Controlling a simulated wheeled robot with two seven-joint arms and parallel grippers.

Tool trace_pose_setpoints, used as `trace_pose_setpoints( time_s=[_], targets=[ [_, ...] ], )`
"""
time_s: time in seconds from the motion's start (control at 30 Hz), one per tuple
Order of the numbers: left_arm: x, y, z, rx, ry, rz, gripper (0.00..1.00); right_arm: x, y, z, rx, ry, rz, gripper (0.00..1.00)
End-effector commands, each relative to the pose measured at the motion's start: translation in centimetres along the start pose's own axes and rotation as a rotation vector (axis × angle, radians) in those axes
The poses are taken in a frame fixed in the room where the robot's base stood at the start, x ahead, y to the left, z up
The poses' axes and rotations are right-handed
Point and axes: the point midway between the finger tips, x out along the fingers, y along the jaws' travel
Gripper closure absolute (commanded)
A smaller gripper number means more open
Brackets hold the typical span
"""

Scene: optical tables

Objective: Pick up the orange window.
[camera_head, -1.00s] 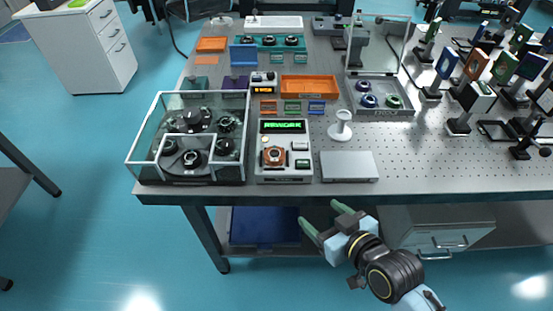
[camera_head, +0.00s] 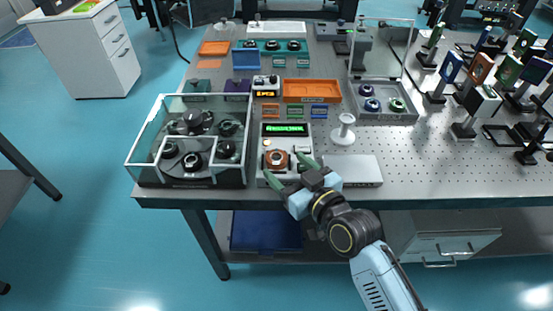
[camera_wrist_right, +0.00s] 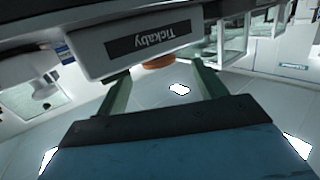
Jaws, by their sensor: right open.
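The orange window (camera_head: 276,159) is a small orange ring-like piece sitting on the light grey station (camera_head: 284,136) with a green lit display, near the table's front edge. My right gripper (camera_head: 286,170) is open and empty, its green fingers at the front of the station, just short of the window and to its right. In the right wrist view, part of the orange window (camera_wrist_right: 158,62) shows between the fingers (camera_wrist_right: 160,82), beyond the station's labelled front face (camera_wrist_right: 150,42); the rest is hidden. I see no contact. My left gripper is not in view.
A clear-walled box (camera_head: 190,142) with dark round mounts stands left of the station. A flat silver plate (camera_head: 354,170) and a white pedestal (camera_head: 343,130) are to its right. An orange tray (camera_head: 311,91) lies behind. The perforated table right of the pedestal has clear room.

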Motion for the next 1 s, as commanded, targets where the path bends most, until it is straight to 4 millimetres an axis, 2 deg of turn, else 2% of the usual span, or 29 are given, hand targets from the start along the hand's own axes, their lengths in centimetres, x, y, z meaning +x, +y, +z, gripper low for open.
trace_pose_setpoints(
  time_s=[0.1, 0.2, 0.5, 0.9, 1.0],
  targets=[
    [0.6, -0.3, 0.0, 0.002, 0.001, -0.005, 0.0, 2.1, 0.2, 0.1, 0.002, 0.002, 0.0, 0.3],
    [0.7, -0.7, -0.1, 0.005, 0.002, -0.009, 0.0, 3.3, 0.2, 0.1, 0.001, 0.002, 0.001, 0.3],
    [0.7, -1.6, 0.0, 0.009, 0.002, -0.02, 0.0, 3.8, 0.2, 0.1, 0.0, 0.0, 0.0, 0.3],
    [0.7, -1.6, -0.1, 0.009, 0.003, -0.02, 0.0, 3.8, 0.2, 0.1, 0.0, 0.0, 0.001, 0.81],
    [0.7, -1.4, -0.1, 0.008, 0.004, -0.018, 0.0, 3.8, 0.2, 0.1, 0.0, 0.0, 0.001, 0.82]
  ],
)
